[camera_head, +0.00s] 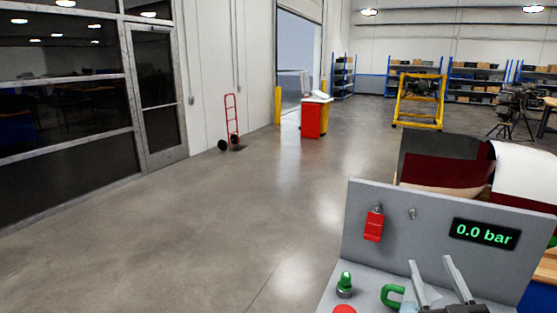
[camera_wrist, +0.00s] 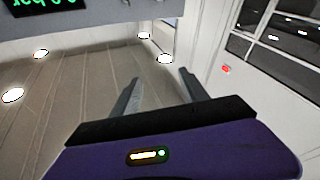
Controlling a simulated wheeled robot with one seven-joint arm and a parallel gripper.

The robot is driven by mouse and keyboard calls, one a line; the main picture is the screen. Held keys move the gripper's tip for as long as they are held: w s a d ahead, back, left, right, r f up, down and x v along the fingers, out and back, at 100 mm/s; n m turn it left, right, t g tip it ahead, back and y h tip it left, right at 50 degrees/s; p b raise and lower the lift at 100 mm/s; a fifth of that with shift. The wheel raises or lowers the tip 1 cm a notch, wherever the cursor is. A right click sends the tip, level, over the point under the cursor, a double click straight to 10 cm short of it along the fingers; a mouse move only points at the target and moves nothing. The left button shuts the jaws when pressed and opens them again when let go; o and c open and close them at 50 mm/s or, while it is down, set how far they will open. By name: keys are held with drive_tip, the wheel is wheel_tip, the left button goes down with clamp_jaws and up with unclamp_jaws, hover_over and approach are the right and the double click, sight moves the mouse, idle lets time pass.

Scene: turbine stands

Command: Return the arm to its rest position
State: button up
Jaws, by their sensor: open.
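My gripper (camera_head: 435,279) is at the lower right of the head view, in front of a grey control panel (camera_head: 384,258). Its two fingers point up and stand apart with nothing between them. In the wrist view my gripper (camera_wrist: 158,92) also shows its two fingers spread and empty, against the ceiling and a wall. Most of my arm is outside the head view.
The panel carries a red tag (camera_head: 374,225), a display (camera_head: 486,234) reading 0.0 bar, a green knob (camera_head: 345,284) and a green handle (camera_head: 393,296) close to my gripper. A red hand truck (camera_head: 231,118) and red cabinet (camera_head: 312,119) stand beyond clear floor.

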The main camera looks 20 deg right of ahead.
drive_tip(key=s+a+f+n+y+b, duration=0.1)
drive_tip(key=s+a+f+n+y, duration=0.1)
drive_tip(key=s+a+f+y, duration=0.45)
drive_tip(key=s+a+f+n+y+b, duration=0.15)
drive_tip(key=s+a+f, duration=0.25)
drive_tip(key=s+a, duration=0.6)
drive_tip(key=s+a+f+m+g+b, duration=0.1)
drive_tip(key=s+a+f+g+b, duration=0.1)
drive_tip(key=s+a+f+g, duration=0.2)
drive_tip(key=s+a+f, duration=0.3)
drive_tip(key=s+a, duration=0.1)
drive_tip(key=s, duration=0.3)
drive_tip(key=shift+f+y, duration=0.2)
drive_tip(key=shift+y, duration=0.2)
drive_tip(key=shift+s+a, duration=0.1)
